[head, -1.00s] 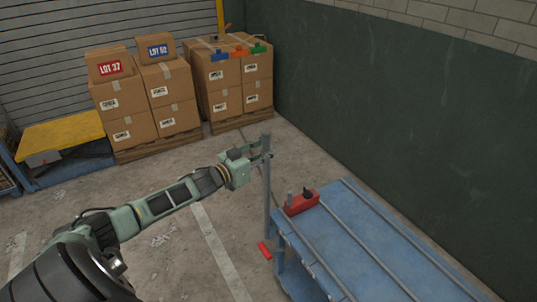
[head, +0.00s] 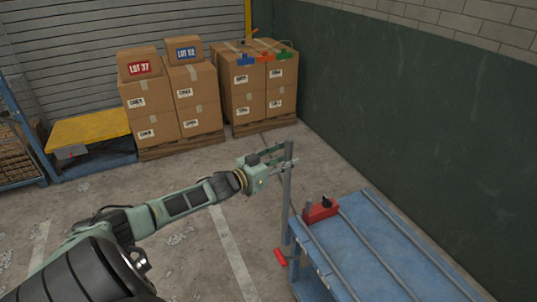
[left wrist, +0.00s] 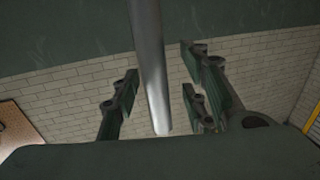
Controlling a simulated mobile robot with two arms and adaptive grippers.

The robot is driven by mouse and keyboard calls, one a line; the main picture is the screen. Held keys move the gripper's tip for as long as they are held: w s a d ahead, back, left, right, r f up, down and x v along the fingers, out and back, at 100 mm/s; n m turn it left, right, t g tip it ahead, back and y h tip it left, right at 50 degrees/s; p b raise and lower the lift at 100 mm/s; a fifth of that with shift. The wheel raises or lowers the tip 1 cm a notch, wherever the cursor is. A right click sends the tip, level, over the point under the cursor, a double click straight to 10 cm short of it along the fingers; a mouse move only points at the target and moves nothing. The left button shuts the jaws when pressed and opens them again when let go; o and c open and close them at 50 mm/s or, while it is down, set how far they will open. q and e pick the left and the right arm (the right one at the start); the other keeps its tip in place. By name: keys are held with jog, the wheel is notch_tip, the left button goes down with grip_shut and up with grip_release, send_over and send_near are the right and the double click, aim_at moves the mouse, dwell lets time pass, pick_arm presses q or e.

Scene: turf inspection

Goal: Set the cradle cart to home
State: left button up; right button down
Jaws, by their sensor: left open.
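The blue cart (head: 372,235) stands at the lower right, with long grey rails along its top. A red box (head: 320,210) with a dark knob sits on the cart's far left end. A red pedal-like piece (head: 280,257) sticks out low beside the post. My left gripper (head: 284,160) is open at the upper part of the post. In the left wrist view the post (left wrist: 149,75) stands between the spread fingers, with gaps showing on both sides. My right gripper is not in view.
Stacked cartons on pallets (head: 190,148) stand at the back by the shutter. A yellow-topped platform (head: 88,130) is at the left. A dark green wall (head: 400,110) runs along the right, close to the cart. Concrete floor left of the cart is open.

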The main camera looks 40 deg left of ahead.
pick_arm(q)
jog(key=s+a, duration=0.2)
jog(key=s, duration=0.9)
jog(key=shift+a, duration=0.2)
jog(key=s+a+f+n+g+y, duration=0.1)
jog(key=s+a+f+g+y, duration=0.15)
jog(key=f, duration=0.65)
jog(key=s+a+f+n+g+y, duration=0.15)
jog(key=s+f, duration=0.25)
jog(key=f, duration=0.6)
jog(key=s+d+f+g+y, duration=0.1)
jog(key=s+d+f+g, duration=0.1)
jog(key=s+f, duration=0.45)
jog(key=s+d+f+g, duration=0.1)
jog(key=s+f, duration=0.2)
jog(key=f, duration=0.7)
jog(key=s+d+f+g, duration=0.4)
jog(key=s+d+f, duration=0.5)
jog(key=s+f, duration=0.3)
jog(key=s+d+f+m+g, duration=0.1)
jog(key=s+d+f, duration=0.3)
jog(key=s+d, duration=0.4)
jog(key=s+d+f+m+g+h, duration=0.1)
jog(key=s+d+f+g, duration=0.3)
jog(key=s+d, duration=0.4)
jog(key=shift+s+d+f+m+g+h, duration=0.15)
jog(key=shift+d+f+m+g+h, duration=0.25)
jog(key=shift+d, duration=0.45)
